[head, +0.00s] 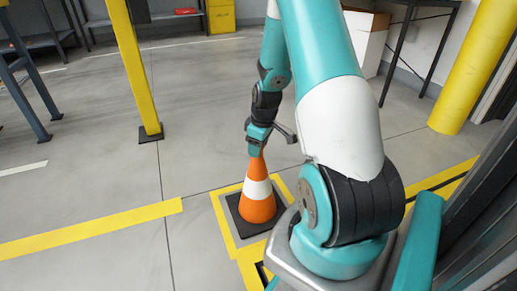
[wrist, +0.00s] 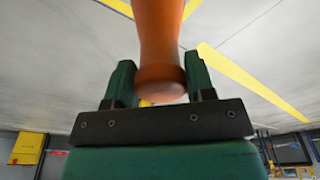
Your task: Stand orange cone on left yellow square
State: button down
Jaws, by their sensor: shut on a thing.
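The orange cone (head: 257,207) with a white band and dark square base stands upright in the head view. Its base is over a yellow-outlined square (head: 224,225) on the floor, just left of my base. I cannot tell whether the base touches the floor. My gripper (head: 256,150) points down and is shut on the cone's tip. In the wrist view the orange cone (wrist: 160,40) runs between the two green fingers of my gripper (wrist: 160,85). Part of the square is hidden by the cone and by my arm.
A yellow floor line (head: 90,232) runs left of the square. A yellow post (head: 135,65) stands farther back. A thick yellow bollard (head: 478,65) and a white box (head: 365,40) are at the right. A blue-legged table (head: 25,85) is at far left. The middle floor is clear.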

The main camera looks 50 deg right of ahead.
jog(key=shift+f, duration=0.1)
jog(key=shift+c, duration=2.4)
grip_release()
